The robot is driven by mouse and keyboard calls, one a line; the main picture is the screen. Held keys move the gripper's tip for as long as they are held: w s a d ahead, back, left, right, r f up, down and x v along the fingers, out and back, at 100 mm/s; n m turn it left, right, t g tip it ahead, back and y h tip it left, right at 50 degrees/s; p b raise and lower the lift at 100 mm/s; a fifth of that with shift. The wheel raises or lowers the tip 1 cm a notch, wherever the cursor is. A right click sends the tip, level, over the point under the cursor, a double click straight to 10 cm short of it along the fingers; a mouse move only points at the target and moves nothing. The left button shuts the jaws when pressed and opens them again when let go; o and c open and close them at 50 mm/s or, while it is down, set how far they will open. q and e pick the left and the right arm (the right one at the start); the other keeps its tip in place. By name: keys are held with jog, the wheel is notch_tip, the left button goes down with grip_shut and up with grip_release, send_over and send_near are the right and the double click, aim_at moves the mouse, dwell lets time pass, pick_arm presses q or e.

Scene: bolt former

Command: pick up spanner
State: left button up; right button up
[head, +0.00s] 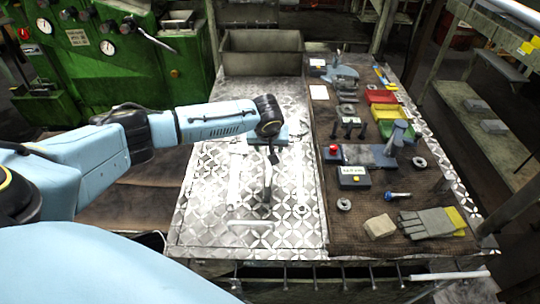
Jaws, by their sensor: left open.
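My right gripper is not in view.
A grey bin (262,54) stands at the back of the bench. On the right, a brown mat (375,215) carries gloves (425,223), a red-button box (370,154), a display box (353,177) and coloured trays (390,113).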

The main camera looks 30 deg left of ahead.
pick_arm(q)
jog(key=shift+x, duration=1.9)
jog(key=shift+s+d, duration=0.1)
jog(key=shift+d, duration=0.05)
grip_shut()
